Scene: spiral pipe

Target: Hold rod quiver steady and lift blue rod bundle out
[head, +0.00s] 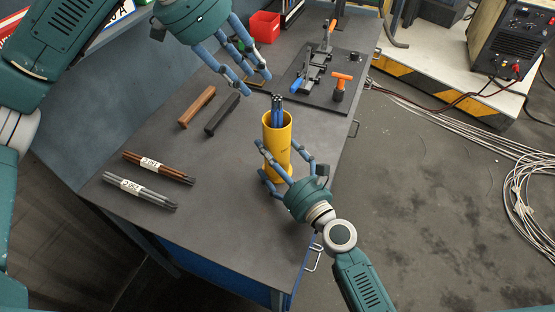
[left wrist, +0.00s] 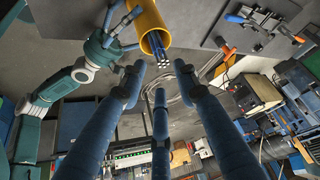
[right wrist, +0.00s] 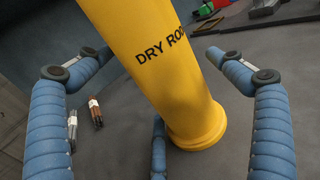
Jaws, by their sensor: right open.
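The yellow rod quiver (head: 278,146) stands upright on the table; its "DRY ROD" lettering shows in the right wrist view (right wrist: 185,85). The blue rod bundle (head: 278,113) stands inside it with its dark tops above the rim; the lower part is hidden. In the left wrist view the bundle's tips (left wrist: 161,57) show at the quiver's mouth. My right gripper (head: 287,157) is open, its fingers spread around the quiver's sides; contact cannot be told. My left gripper (head: 257,82) is open and empty, above and a little left of the bundle, not touching it.
Brown rods (head: 158,167) and grey rods (head: 140,191) lie at the table's left front. A brown bar (head: 197,107) and black bar (head: 222,114) lie left of the quiver. A dark board (head: 318,82) with clamp tools is behind. The front of the table (head: 225,215) is clear.

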